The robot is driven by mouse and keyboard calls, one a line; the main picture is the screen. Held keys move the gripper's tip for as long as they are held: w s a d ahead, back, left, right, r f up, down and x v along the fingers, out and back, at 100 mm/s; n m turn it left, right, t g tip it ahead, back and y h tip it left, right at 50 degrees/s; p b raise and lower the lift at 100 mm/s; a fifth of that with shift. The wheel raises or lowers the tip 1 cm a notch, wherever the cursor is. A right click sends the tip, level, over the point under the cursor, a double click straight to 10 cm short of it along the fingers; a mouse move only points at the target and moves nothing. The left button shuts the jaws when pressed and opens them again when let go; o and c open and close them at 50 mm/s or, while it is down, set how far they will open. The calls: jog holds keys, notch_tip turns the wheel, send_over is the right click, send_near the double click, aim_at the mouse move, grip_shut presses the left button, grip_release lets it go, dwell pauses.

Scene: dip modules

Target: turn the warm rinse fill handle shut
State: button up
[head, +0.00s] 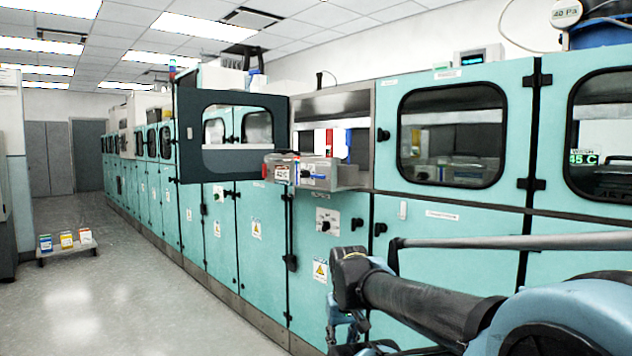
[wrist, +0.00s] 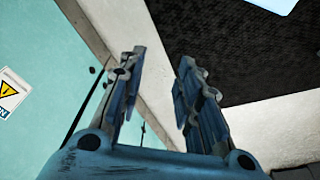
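I cannot pick out the warm rinse fill handle for certain in either view. A dark knob sits on a pale control plate (head: 327,219) on the teal cabinet front, below the open bay. My gripper (head: 347,328) hangs low in front of the cabinets in the head view, partly cut by the lower edge. In the wrist view my gripper (wrist: 158,72) has its two blue fingers spread apart with nothing between them.
A dark-framed window door (head: 233,165) stands swung open from the teal cabinet row. A metal box with a 42 C tag (head: 282,175) juts from the open bay. A low stand (head: 68,250) with several small cartons is on the left floor. The aisle floor (head: 130,285) is clear.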

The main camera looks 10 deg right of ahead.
aim_at(316, 177)
jog(key=w+d+r+n+t+h, duration=0.15)
jog(key=w+r+h, duration=0.25)
jog(key=w+r, duration=0.55)
jog(key=w+d+r+n+h, duration=0.3)
jog(key=w+r+h, duration=0.1)
jog(key=w+r, duration=0.5)
jog(key=w+a+r+n+t+h, duration=0.1)
jog(key=w+a+r+t+h, duration=0.2)
jog(key=w+a+r, duration=0.55)
jog(key=w+a+r+n+t+h, duration=0.2)
jog(key=w+a+r+t+h, duration=0.3)
jog(key=a+r, duration=0.55)
jog(key=shift+m+g+y, duration=0.25)
jog(key=shift+g+y, duration=0.3)
jog(key=shift+y, duration=0.15)
jog(key=x, duration=1.8)
jog(key=shift+w+a+r, duration=0.1)
jog(key=shift+w+r, duration=0.2)
grip_shut()
